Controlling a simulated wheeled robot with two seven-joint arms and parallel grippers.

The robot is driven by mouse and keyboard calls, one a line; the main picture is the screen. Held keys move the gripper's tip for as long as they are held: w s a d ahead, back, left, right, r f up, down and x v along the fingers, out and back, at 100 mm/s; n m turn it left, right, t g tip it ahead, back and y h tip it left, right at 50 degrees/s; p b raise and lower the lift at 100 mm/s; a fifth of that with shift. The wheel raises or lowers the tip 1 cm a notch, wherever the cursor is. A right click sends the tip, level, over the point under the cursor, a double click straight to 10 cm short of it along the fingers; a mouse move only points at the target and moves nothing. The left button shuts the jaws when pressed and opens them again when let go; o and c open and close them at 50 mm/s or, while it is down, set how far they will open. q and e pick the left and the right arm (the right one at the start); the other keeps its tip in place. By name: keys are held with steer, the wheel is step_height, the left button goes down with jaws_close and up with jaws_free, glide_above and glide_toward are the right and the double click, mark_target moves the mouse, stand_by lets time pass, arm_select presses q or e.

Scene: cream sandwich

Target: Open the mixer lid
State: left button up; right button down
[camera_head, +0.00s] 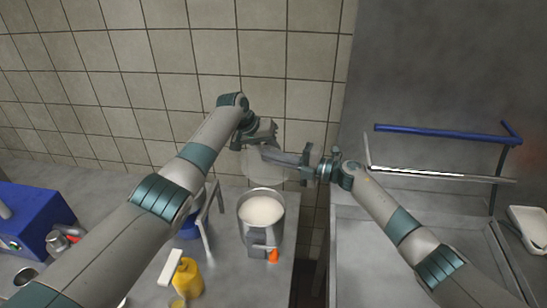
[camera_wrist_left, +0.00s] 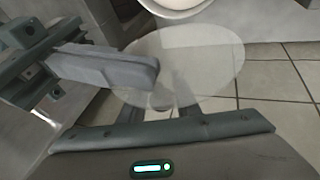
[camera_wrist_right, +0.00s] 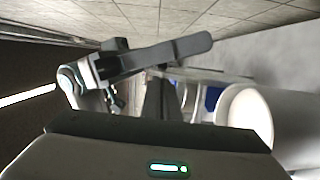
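The mixer (camera_head: 262,238) is a metal pot of white cream on the counter, with an orange part low on its front. Its lid (camera_head: 266,172) is a translucent round disc, raised and tilted up behind the cream-filled opening. In the left wrist view the lid (camera_wrist_left: 205,65) lies across my left gripper's (camera_wrist_left: 180,105) fingers. My left gripper (camera_head: 262,135) is at the lid's upper part; whether it touches is unclear. My right gripper (camera_head: 275,155) reaches in from the right, crossing close in front of the lid. Finger gaps are hard to make out on both grippers.
A yellow bottle (camera_head: 188,277) with a white top stands left of the mixer. A blue machine (camera_head: 30,225) is at the far left. A blue bar (camera_head: 440,133) and a white-and-metal rail stand at the right. A tiled wall (camera_head: 110,70) is behind.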

arm_select(q)
steer(key=v, duration=1.1)
steer(key=shift+a, duration=0.25)
steer(key=shift+a+r, duration=0.1)
steer(key=shift+a, duration=0.25)
steer(key=shift+d, duration=0.2)
arm_select(e)
steer(key=shift+w, duration=0.65)
arm_select(q)
steer(key=shift+d+r, duration=0.1)
arm_select(e)
steer(key=shift+d, duration=0.1)
